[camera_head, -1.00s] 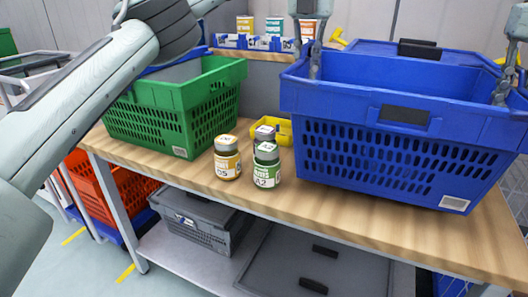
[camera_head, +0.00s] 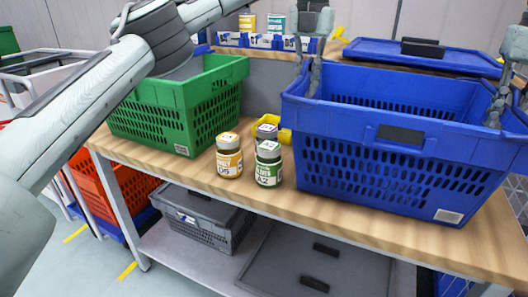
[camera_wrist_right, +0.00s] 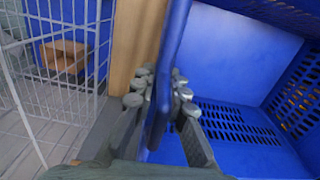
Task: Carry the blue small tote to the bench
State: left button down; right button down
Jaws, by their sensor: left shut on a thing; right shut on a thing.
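The blue small tote (camera_head: 400,165) is at the right end of the wooden bench (camera_head: 240,196), upright and empty as far as I see. Its base is at or very near the bench top; I cannot tell if it touches. My left gripper (camera_head: 308,78) is shut on its left rim, and my right gripper (camera_head: 497,105) is shut on its right rim. In the right wrist view the right fingers (camera_wrist_right: 160,95) straddle the blue tote wall (camera_wrist_right: 172,60). The tote's far lower side is hidden.
A green tote (camera_head: 160,125) stands on the bench at left. Several jars (camera_head: 268,165) stand close beside the blue tote's left side, with a yellow bin (camera_head: 285,135) behind. A lidded blue tote (camera_head: 420,57) is behind. A wire cage (camera_wrist_right: 60,60) is beside the bench.

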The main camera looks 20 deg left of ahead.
pick_arm(q)
jog(key=shift+a+f, duration=0.15)
jog(key=shift+f, duration=0.1)
pick_arm(e)
jog(key=shift+d+f, duration=0.15)
jog(key=shift+f, duration=0.1)
pick_arm(q)
jog(key=c, duration=1.9)
grip_release()
jog(key=shift+f, duration=0.1)
pick_arm(e)
jog(key=c, duration=1.9)
grip_release()
pick_arm(q)
jog(key=o, duration=0.4)
jog(key=shift+c, duration=0.2)
pick_arm(e)
jog(key=o, duration=0.4)
jog(key=shift+c, duration=0.2)
pick_arm(q)
notch_tip(320, 180, up, 7)
jog(key=shift+r, duration=0.3)
pick_arm(e)
jog(key=shift+r, duration=0.2)
notch_tip(320, 180, up, 7)
jog(key=shift+r, duration=0.1)
